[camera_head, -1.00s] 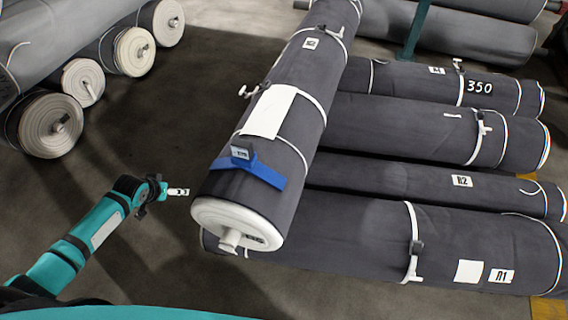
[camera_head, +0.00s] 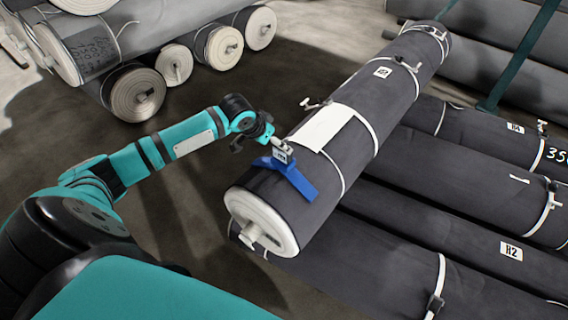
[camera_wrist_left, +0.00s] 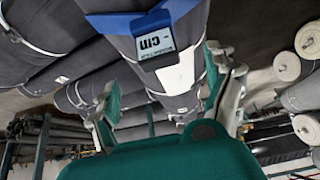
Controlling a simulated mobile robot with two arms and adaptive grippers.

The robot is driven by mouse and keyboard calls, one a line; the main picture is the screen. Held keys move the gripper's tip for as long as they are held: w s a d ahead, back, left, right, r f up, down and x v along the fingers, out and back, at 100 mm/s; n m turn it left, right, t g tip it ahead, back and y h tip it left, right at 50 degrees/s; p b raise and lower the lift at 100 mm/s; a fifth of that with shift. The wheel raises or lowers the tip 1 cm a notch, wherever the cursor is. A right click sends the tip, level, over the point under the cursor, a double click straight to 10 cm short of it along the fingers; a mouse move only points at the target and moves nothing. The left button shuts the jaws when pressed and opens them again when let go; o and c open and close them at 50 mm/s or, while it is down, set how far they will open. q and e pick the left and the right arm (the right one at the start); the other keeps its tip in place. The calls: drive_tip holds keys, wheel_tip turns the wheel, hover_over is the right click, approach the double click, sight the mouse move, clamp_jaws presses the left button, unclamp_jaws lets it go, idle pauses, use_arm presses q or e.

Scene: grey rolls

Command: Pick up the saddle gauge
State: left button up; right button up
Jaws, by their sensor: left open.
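The saddle gauge (camera_head: 299,182) is a blue strap-like saddle with a small upright block bearing a light display. It straddles the top of the upper dark roll (camera_head: 345,140), near its white-capped near end. In the left wrist view the gauge (camera_wrist_left: 116,22) is at the top middle, with its display facing the camera. My left gripper (camera_head: 277,141) is at the gauge's block in the head view, partly overlapping it. In the wrist view its fingers (camera_wrist_left: 165,78) are spread and empty, with the block ahead of them. Contact cannot be told. My right gripper is not in view.
The upper roll lies across several dark rolls (camera_head: 430,205) at the right. A white clamp (camera_head: 312,103) juts from the upper roll's left side, beyond a white sheet (camera_head: 322,127). More rolls (camera_head: 137,93) lie at the upper left. Bare floor (camera_head: 190,215) lies between.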

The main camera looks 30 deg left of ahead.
use_arm(q)
drive_tip(key=x, duration=0.3)
hover_over(283, 164)
drive_tip(key=w+a, duration=0.1)
drive_tip(key=w, duration=0.1)
drive_tip(key=f, duration=0.3)
drive_tip(key=shift+a+f, duration=0.2)
drive_tip(key=shift+f, duration=0.15)
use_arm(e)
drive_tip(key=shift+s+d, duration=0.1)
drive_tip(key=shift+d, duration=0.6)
use_arm(q)
drive_tip(key=c, duration=1.6)
drive_tip(key=shift+r, duration=0.1)
drive_tip(key=shift+c, duration=0.9)
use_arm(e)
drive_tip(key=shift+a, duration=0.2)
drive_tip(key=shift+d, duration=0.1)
